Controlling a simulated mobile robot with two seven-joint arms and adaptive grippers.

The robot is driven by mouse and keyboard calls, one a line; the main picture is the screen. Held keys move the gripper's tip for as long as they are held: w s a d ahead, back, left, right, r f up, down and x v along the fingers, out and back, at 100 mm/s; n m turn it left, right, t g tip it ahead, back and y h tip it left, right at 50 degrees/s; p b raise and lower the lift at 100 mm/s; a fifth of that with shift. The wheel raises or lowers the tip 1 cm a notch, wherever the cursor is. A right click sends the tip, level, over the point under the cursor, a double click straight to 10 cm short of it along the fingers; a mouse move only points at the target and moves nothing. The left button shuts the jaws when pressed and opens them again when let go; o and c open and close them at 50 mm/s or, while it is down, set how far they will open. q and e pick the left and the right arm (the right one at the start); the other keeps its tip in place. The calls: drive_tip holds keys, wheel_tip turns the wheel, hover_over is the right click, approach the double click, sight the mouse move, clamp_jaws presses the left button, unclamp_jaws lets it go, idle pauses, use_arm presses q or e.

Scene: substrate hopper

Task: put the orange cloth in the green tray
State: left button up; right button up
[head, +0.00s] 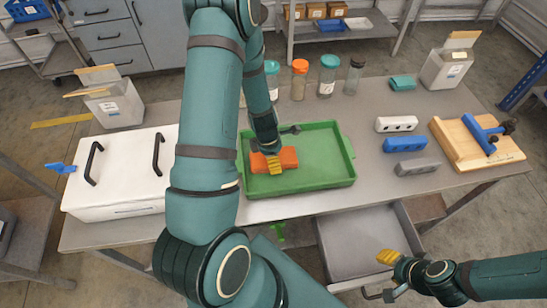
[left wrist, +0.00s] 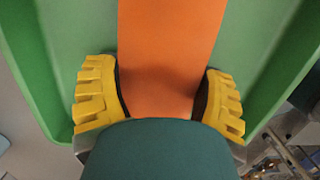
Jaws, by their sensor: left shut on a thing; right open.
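The green tray (head: 325,160) lies on the grey table; its floor and walls also show in the left wrist view (left wrist: 262,50). The orange cloth (head: 288,157) looks like a folded block at the left end of the tray, within its rim. My left gripper (head: 274,165) comes down over the cloth and is shut on it. In the left wrist view the cloth (left wrist: 168,60) runs between the yellow fingers (left wrist: 160,100). I cannot tell whether the cloth touches the tray floor. My right gripper (head: 385,274) is open and empty, low by the drawer.
A white box with black handles (head: 125,200) stands left. Several jars (head: 300,80) stand behind the tray. White, blue and grey blocks (head: 405,144) and a wooden board with a blue clamp (head: 465,145) are right. An open drawer (head: 365,243) juts out below the table.

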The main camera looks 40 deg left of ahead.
use_arm(q)
drive_tip(key=shift+f, duration=0.15)
drive_tip(key=o, duration=1.1)
drive_tip(key=shift+r, duration=0.2)
drive_tip(key=shift+r, duration=0.35)
wheel_tip(320, 180, up, 11)
drive_tip(key=s+a+p, duration=0.1)
drive_tip(key=p, duration=0.3)
drive_tip(key=shift+s, duration=0.2)
